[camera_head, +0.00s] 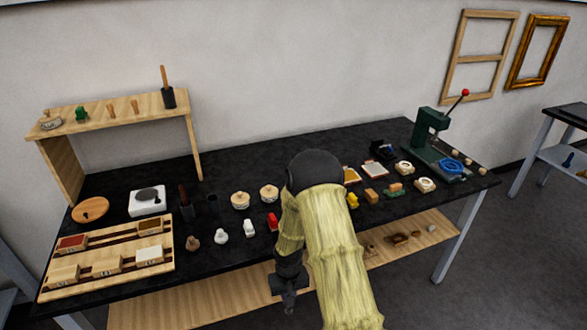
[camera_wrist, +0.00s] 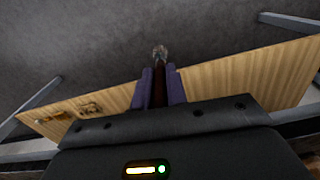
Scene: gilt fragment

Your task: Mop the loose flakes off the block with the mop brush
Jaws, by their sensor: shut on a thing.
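My gripper (camera_head: 290,287) hangs in front of the table's front edge, below the tabletop level. In the wrist view my gripper (camera_wrist: 160,82) has its two purple fingers shut on a slim brush with a dark red handle (camera_wrist: 158,92). Its pale grey, bushy tip points away from the fingers; I take it to be the mop brush. The tip is over the floor, apart from any object. Numbered pale blocks (camera_head: 107,265) sit in a wooden tray at the left, and a tan block (camera_head: 371,196) stands right of my arm. I cannot tell which block bears flakes.
The black tabletop (camera_head: 130,181) holds jars, cups, small coloured items and a green press (camera_head: 433,127). A wooden rack (camera_head: 115,107) stands at the back left. The wooden lower shelf (camera_head: 225,297) holds brown pieces (camera_head: 398,239) at its right. My arm hides the table's middle.

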